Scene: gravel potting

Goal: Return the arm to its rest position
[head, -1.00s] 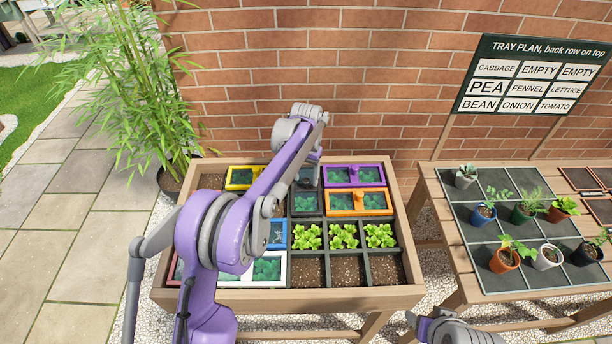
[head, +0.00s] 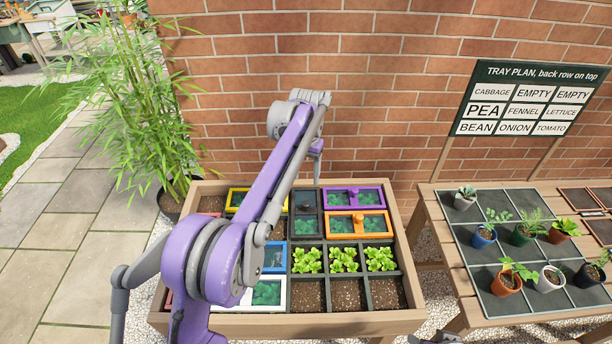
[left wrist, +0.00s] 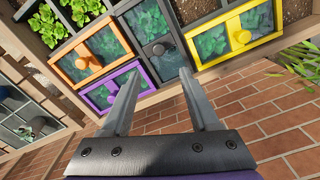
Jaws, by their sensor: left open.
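My left arm reaches from the lower left over the planting bed (head: 408,290). Its gripper (head: 317,165) is partly hidden by the arm in the head view and hangs above the back edge of the bed. In the left wrist view the fingers (left wrist: 159,76) stand apart with nothing between them. Beyond them lies a dark grey framed lid with a knob (left wrist: 158,48), between an orange lid (left wrist: 86,63) and a yellow lid (left wrist: 240,37). A purple lid (left wrist: 104,97) is near the left finger. A grey sliver at the bottom edge (head: 436,340) seems part of my right arm.
A brick wall (head: 420,110) stands close behind the bed. A bench with potted plants on a dark tray (head: 487,215) is at the right, under the tray plan sign (head: 530,98). Bamboo (head: 130,100) grows at the left. Lettuces (head: 343,260) fill several cells.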

